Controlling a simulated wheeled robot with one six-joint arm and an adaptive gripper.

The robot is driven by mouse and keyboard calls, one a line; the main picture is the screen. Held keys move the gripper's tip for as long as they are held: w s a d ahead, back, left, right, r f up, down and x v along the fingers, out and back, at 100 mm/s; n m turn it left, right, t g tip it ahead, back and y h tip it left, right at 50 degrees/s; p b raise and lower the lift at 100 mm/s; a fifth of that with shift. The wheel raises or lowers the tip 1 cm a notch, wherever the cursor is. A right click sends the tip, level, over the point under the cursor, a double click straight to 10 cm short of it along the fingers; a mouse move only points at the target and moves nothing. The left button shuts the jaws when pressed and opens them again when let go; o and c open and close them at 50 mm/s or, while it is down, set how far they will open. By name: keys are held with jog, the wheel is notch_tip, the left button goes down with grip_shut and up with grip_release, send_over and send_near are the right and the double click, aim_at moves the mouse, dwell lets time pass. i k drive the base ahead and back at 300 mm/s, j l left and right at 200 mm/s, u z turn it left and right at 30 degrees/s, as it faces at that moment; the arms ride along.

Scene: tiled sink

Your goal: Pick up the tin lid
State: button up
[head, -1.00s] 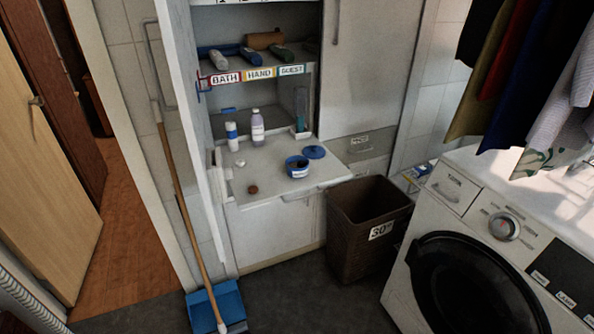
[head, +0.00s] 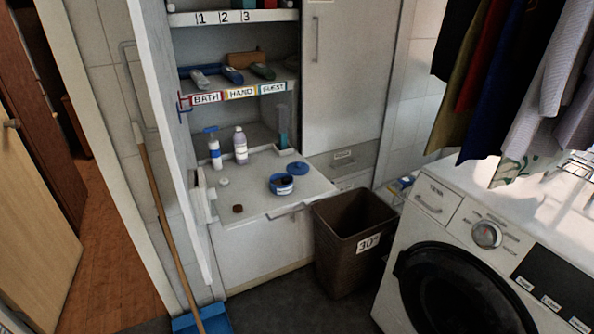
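A round blue lid (head: 298,168), which looks like the tin lid, lies flat on the white pull-out surface of the cabinet, near its back right. A blue open tin (head: 281,184) with dark contents stands just in front and to the left of the lid, apart from it or nearly so. A small brown round cap (head: 238,209) and a small white cap (head: 224,181) lie further left on the same surface (head: 262,204). My gripper is not in view.
A blue-and-white pump bottle (head: 214,150) and a white bottle (head: 240,146) stand at the back left of the surface.

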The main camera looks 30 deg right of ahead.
aim_at(298, 168)
jog(key=i+z, duration=0.2)
jog(key=z, duration=0.15)
jog(key=i+j+z, duration=0.2)
jog(key=z, duration=0.2)
jog(key=i+j+z, duration=0.15)
jog(key=z, duration=0.2)
